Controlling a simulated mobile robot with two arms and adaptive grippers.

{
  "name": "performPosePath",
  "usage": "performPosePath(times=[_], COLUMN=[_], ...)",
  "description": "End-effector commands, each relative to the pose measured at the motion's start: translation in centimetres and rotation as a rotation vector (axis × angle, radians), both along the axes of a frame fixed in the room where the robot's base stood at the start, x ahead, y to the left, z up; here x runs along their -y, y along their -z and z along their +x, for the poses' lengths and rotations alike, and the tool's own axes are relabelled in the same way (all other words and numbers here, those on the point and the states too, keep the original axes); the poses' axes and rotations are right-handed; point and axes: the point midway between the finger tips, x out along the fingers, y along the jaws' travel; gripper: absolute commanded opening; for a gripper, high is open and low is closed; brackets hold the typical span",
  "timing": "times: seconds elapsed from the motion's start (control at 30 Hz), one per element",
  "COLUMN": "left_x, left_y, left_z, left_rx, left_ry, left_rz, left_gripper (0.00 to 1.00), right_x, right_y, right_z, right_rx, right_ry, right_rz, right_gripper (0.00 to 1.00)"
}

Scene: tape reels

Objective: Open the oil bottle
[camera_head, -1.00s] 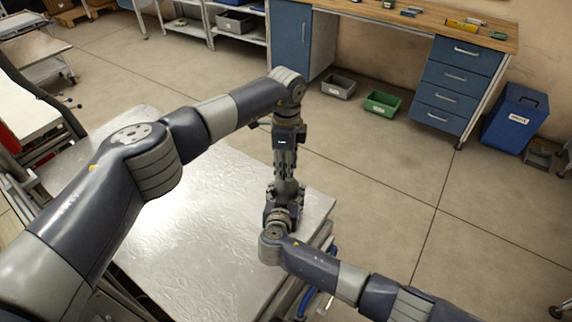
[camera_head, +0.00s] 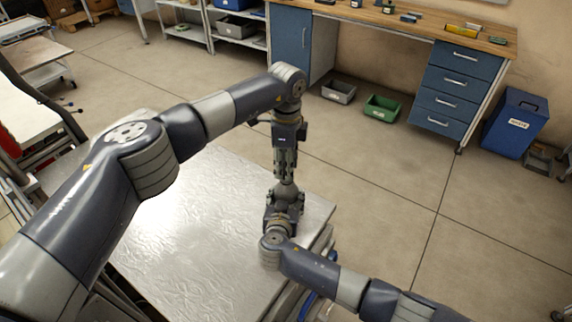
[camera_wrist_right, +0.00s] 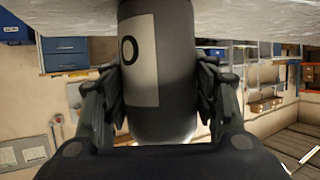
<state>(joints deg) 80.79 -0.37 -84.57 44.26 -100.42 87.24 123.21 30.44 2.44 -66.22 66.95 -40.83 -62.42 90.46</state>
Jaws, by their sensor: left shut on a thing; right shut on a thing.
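The oil bottle (camera_wrist_right: 178,60) is a dark grey cylinder with a pale label and a dark round letter, large in the right wrist view. My right gripper (camera_wrist_right: 160,100) is shut on it, one finger on each side. In the head view my right gripper (camera_head: 285,196) is low over the table's right part. My left gripper (camera_head: 286,172) points straight down just above it, fingers shut on the bottle's top end. The cap is hidden between the left fingers, so I cannot tell whether it is still seated.
The shiny metal table (camera_head: 190,235) is bare around my arms. Behind it, on the open floor, are a grey bin (camera_head: 339,91), a green bin (camera_head: 382,107) and a blue box (camera_head: 514,124). A workbench (camera_head: 400,17) with drawers stands at the back.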

Motion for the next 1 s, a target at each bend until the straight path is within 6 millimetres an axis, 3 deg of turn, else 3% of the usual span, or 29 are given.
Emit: performPosePath(times=[0.2,0.5,0.73,0.77,0.83,0.87,1.0], left_x=[0.0,0.0,0.0,0.0,0.0,0.0,0.0], left_y=[-0.4,-3.7,-4.0,-4.0,-4.0,-4.0,-4.0], left_z=[0.0,0.1,0.0,0.0,0.0,0.0,0.0], left_rx=[0.001,0.002,-0.001,-0.001,-0.001,-0.001,0.0], left_ry=[0.0,0.0,0.0,0.0,0.0,0.0,0.0], left_rz=[-0.001,0.0,0.0,0.0,0.0,0.0,0.0], left_gripper=[0.02,0.02,0.02,0.02,0.02,0.02,0.02], right_x=[0.0,0.0,0.0,0.0,0.0,0.0,0.0], right_y=[0.0,0.1,0.1,0.1,0.1,0.1,0.0], right_z=[0.0,0.0,0.0,0.0,0.0,0.0,0.0], right_rx=[-0.001,-0.001,-0.001,-0.001,-0.001,-0.001,-0.001], right_ry=[0.0,0.0,0.0,0.0,0.0,0.0,0.0], right_rz=[0.0,0.0,0.0,0.0,0.0,0.0,0.0], right_gripper=[0.0,0.0,0.0,0.59,0.74,0.78,0.78])
